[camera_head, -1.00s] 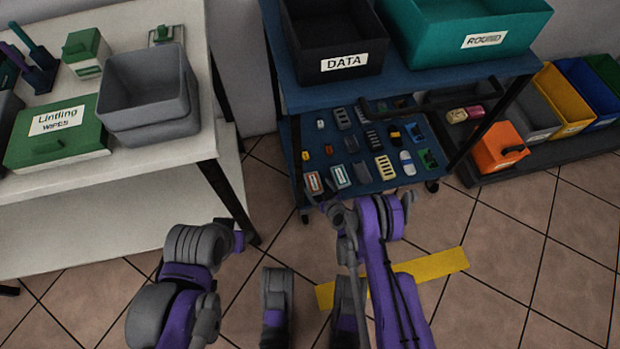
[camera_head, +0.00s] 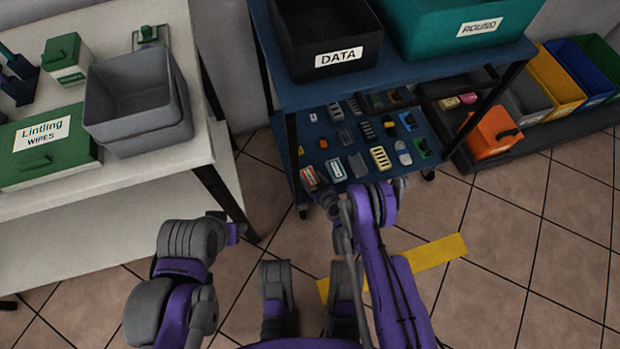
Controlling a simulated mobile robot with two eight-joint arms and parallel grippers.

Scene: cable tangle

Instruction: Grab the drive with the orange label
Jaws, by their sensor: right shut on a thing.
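The drive with the orange label (camera_head: 309,176) lies at the front left corner of the blue lower shelf; its label is orange-red and white. My right gripper (camera_head: 322,195) reaches in at the shelf's front edge and is shut on this drive's near end. The fingertips are small and partly hidden by my right wrist, so the grip shows poorly. A similar drive with a teal and white label (camera_head: 336,171) lies just to the right.
Several other small drives and parts, such as a yellowish slotted one (camera_head: 380,158), lie close by. The upper shelf (camera_head: 405,68) overhangs them, with a black DATA bin (camera_head: 330,35) and a teal bin (camera_head: 465,30). A table leg (camera_head: 225,200) stands left; an orange bin (camera_head: 491,133) stands right.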

